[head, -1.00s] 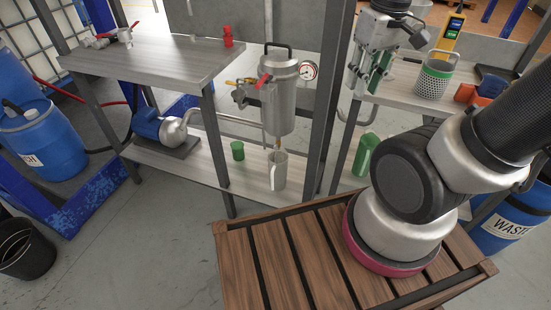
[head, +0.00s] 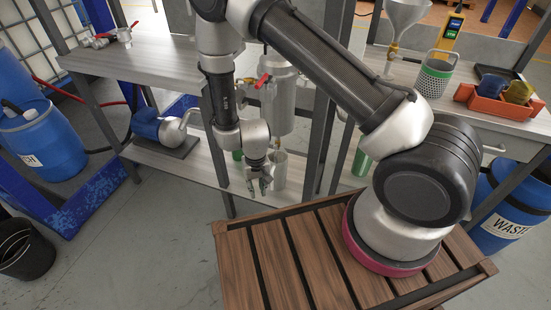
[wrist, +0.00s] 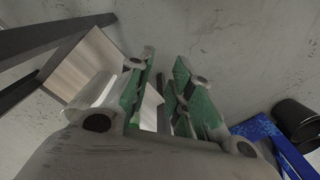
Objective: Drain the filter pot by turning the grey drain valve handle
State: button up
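The filter pot (head: 282,105) is a steel cylinder on the frame in the middle of the head view; my arm crosses in front of its top and left side. A red handle (head: 263,80) shows at its upper left. The grey drain valve handle cannot be made out below the pot.
The lower shelf (head: 200,165) holds a blue pump (head: 147,122). Frame posts rise right of the pot. At right are a bench with a perforated basket (head: 434,78) and a waste drum (head: 505,215).

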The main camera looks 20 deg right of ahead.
notch_tip(320, 180, down, 10)
jog(key=w+d+m+t+h, duration=0.1)
jog(key=w+d+t, duration=0.1)
jog(key=t, duration=0.1)
jog(key=m+t+h, duration=0.3)
jog(key=t+h, duration=0.2)
jog(key=t, duration=0.4)
send_near(275, 158)
jog(key=f+x, duration=0.1)
jog(key=x, duration=0.2)
jog(key=shift+h, duration=0.3)
jog(key=x, duration=0.6)
jog(key=shift+w+d+r, duration=0.15)
jog(key=shift+w+r, duration=0.05)
jog(key=shift+w, duration=0.2)
jog(key=shift+w+d+f, duration=0.15)
jog(key=shift+w, duration=0.2)
grip_shut()
